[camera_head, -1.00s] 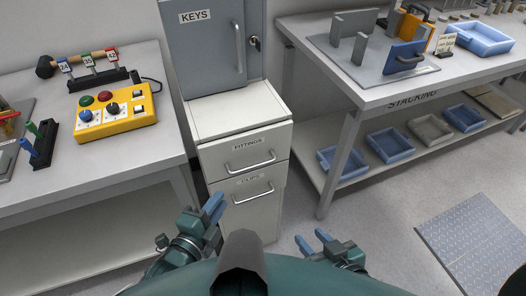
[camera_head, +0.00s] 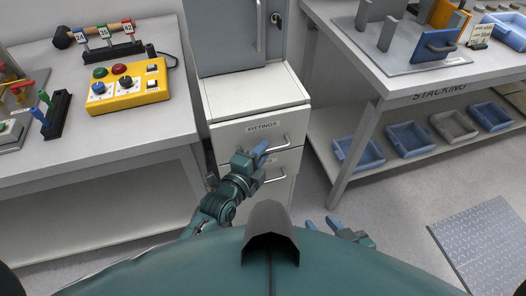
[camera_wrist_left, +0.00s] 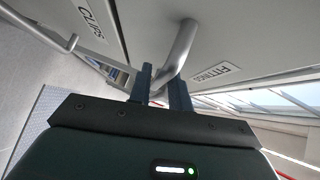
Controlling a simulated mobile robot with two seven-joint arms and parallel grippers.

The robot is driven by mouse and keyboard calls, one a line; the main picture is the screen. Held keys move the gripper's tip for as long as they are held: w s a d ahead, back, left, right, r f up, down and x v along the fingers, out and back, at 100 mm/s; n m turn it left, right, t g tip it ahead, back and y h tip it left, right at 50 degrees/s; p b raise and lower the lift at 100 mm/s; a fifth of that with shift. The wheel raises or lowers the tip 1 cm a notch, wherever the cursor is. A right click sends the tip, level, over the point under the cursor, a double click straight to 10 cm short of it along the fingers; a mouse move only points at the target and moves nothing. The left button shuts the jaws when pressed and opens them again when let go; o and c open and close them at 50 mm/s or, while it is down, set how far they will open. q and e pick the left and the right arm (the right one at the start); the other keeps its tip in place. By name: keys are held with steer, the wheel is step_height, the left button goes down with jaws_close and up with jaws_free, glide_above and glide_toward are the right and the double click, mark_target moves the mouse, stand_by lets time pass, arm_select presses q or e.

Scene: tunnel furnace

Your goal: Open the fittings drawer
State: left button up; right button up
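The fittings drawer (camera_head: 235,135) is the upper white drawer of the cabinet, and its front looks shut. Its silver bar handle (camera_head: 287,140) is partly hidden by my left gripper (camera_head: 264,154) in the head view. In the left wrist view, the FITTINGS label (camera_wrist_left: 214,73) is to the right, and the handle (camera_wrist_left: 180,45) runs down to the two blue fingers of my left gripper (camera_wrist_left: 163,88). The fingers are apart, with the bar's end between or just beyond them; contact is unclear. My right gripper (camera_head: 321,223) is open and empty, low in front of the cabinet.
The clips drawer is below; its handle (camera_wrist_left: 50,35) shows in the left wrist view. A grey cabinet (camera_head: 225,40) stands above. The left bench holds a yellow control box (camera_head: 128,90). The right bench (camera_head: 400,85) has blue trays (camera_head: 358,155) on its lower shelf.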

arm_select(q)
steer(key=shift+w+d, duration=0.15)
steer(key=shift+w, duration=0.2)
steer(key=shift+c, duration=0.3)
jaws_close()
